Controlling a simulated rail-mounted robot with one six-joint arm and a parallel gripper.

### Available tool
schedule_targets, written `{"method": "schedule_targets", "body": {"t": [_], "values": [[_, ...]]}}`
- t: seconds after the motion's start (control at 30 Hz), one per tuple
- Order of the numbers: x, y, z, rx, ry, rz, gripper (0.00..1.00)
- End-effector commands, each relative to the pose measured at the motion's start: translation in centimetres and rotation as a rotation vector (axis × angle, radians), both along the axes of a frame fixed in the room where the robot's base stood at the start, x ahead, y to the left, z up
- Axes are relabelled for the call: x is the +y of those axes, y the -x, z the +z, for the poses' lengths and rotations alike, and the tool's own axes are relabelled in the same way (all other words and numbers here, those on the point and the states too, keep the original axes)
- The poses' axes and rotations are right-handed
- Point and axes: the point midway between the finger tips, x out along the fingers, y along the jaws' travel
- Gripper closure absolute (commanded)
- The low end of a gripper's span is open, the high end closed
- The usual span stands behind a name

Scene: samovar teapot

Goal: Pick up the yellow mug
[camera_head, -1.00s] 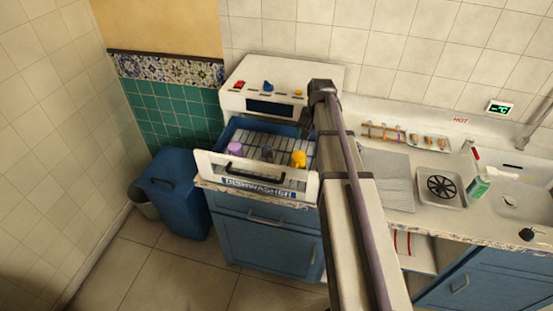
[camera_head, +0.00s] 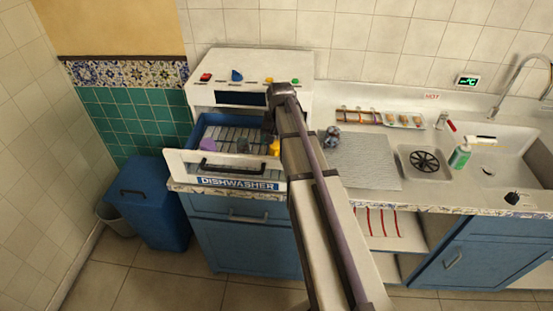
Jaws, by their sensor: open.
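The yellow mug (camera_head: 275,148) is in the pulled-out dishwasher drawer (camera_head: 187,162), at its right side. My arm hides part of it. My gripper (camera_head: 268,128) is a small dark shape just above and beside the mug, beyond my arm's elbow. Its jaws are open, and the fingers are too small and dark to make out clearly. I cannot tell whether they touch the mug or stand around it. A purple mug (camera_head: 208,145) and a dark grey mug (camera_head: 243,146) are in the same drawer, to the left.
The white dishwasher panel (camera_head: 222,68) rises behind the drawer. A grey metallic object (camera_head: 332,138) stands on the ribbed drainboard (camera_head: 362,165) right of my arm. Further right are a sink (camera_head: 500,165), a green bottle (camera_head: 460,157) and a rack (camera_head: 385,118). A blue bin (camera_head: 150,205) stands left.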

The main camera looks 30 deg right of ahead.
Motion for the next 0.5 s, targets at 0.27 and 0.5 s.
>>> {"method": "schedule_targets", "body": {"t": [0.27, 0.5], "values": [[0.2, 0.0, -3.2, 0.000, 0.000, 0.000, 0.14], [0.1, 0.0, -3.1, 0.000, 0.000, 0.000, 0.27]]}}
